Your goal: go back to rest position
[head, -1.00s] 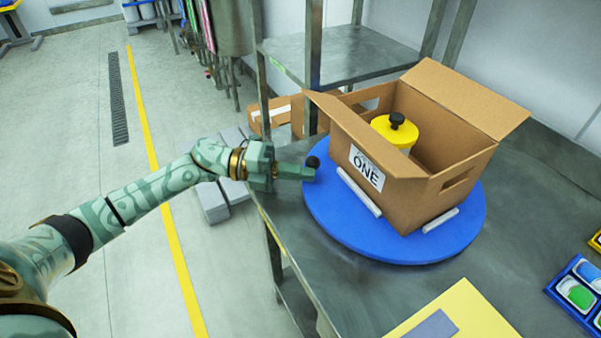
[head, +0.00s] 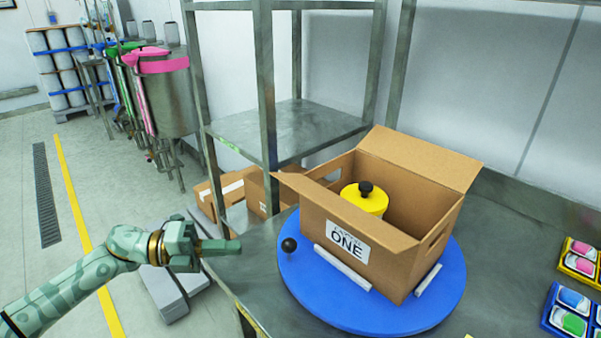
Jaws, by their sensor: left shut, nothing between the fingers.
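My left gripper (head: 218,246) is shut and empty, over the left edge of the metal table. It is apart from the blue turntable (head: 300,288) and its black knob (head: 289,245), which lie to its right. An open cardboard box (head: 390,262) labelled "ONE" stands on the turntable between white rails. A yellow drum (head: 366,200) with a black knob on its lid stands inside the box; its lower part is hidden. My right gripper is not in view.
A metal shelf rack (head: 300,130) stands behind the table. Trays with coloured packs (head: 570,312) lie at the right edge. Grey blocks (head: 170,290) lie on the floor below my left arm.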

